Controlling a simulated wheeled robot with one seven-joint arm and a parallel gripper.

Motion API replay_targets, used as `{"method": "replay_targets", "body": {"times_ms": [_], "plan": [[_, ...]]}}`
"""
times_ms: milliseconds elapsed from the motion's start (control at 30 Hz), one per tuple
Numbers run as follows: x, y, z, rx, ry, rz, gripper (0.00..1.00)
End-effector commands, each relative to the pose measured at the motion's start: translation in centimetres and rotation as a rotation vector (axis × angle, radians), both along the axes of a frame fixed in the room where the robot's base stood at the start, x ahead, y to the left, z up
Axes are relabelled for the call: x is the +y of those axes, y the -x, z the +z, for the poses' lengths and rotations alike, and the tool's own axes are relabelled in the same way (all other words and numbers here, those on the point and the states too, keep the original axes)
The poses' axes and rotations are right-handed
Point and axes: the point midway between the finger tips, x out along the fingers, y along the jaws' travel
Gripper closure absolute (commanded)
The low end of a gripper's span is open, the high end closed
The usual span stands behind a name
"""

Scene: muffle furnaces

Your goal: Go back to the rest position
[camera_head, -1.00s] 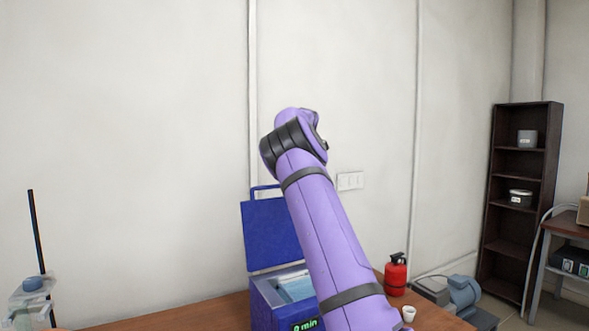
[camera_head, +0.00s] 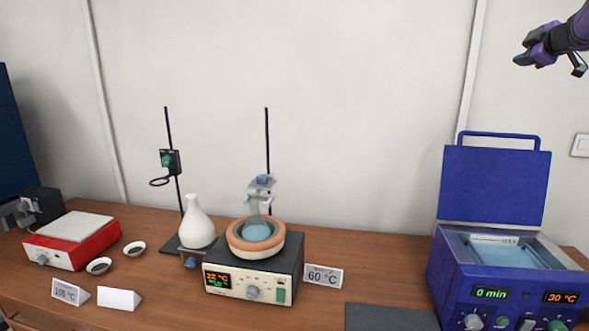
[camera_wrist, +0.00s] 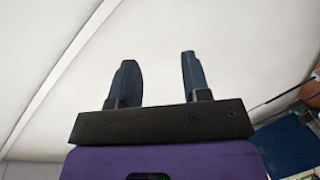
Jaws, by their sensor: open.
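My gripper (camera_wrist: 158,75) shows in the wrist view with its two dark fingers apart and nothing between them. Behind the fingers is the pale wall. In the head view the end of my purple arm, with the dark gripper (camera_head: 527,58), is at the upper right. It is raised in the air, above the open blue water bath (camera_head: 495,183) and clear of it. The bath's lid stands up. The blue box at the right edge of the wrist view (camera_wrist: 288,145) looks like the same bath.
The wooden bench holds a heating device (camera_head: 250,280) with a round bath on top, a white flask (camera_head: 196,225), a red hot plate (camera_head: 72,245), small dishes (camera_head: 134,249) and a 60 °C card (camera_head: 323,276). A dark mat (camera_head: 390,318) lies in front. Two thin stands rise behind.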

Motion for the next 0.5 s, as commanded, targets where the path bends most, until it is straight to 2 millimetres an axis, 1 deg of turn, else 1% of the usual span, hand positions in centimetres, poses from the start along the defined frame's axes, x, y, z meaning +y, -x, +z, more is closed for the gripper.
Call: {"method": "replay_targets", "body": {"times_ms": [33,100,233,367,467,500], "plan": [[0.7,1.2,1.2,-0.058,-0.043,-0.033,0.56],[1.5,2.8,2.3,-0.126,-0.104,-0.089,0.56],[3.2,6.0,3.3,-0.210,-0.228,-0.197,0.56],[5.3,9.6,2.8,-0.239,-0.361,-0.303,0.56],[7.5,12.5,1.6,-0.223,-0.464,-0.377,0.56],[8.5,13.7,0.9,-0.208,-0.502,-0.405,0.56]]}}
